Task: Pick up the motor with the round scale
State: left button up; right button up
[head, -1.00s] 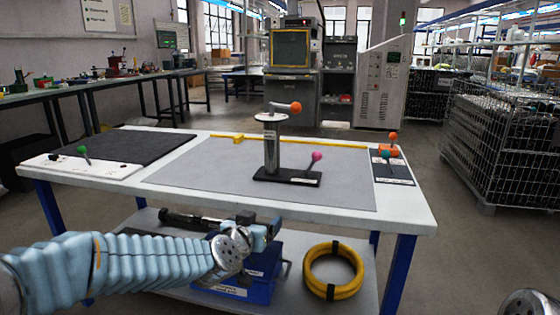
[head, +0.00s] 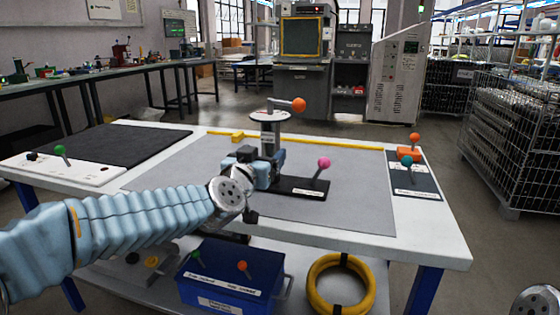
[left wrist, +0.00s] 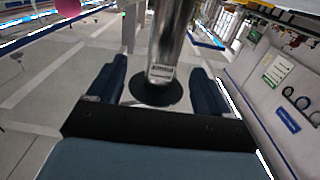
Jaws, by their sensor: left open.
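The motor with the round scale is a metal cylinder (head: 270,137) with a flat round disc on top and an orange ball handle (head: 299,104). It stands upright at a black base (head: 300,187) that carries a pink ball lever (head: 323,163). My left gripper (head: 266,165) is at the cylinder's lower part and hides some of it. In the left wrist view the cylinder (left wrist: 172,45) lies between the two open dark fingers (left wrist: 157,88), with gaps on both sides. A dark disc shows at its near end. My right gripper is out of view.
A dark mat (head: 110,145) and a white panel with a green lever (head: 60,150) lie at the left. A small plate with orange and teal balls (head: 414,185) is at the right. A blue box (head: 230,285) and yellow hose coil (head: 341,290) are on the lower shelf.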

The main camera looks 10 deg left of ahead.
aim_at(269, 147)
pick_arm(q)
jog(key=w, duration=0.5)
jog(key=shift+f, duration=0.1)
jog(key=w, duration=0.3)
jog(key=w+f, duration=0.1)
jog(key=w, duration=0.1)
jog(key=shift+a, duration=0.1)
jog(key=shift+r, duration=0.1)
grip_shut()
jog(key=shift+r, duration=0.1)
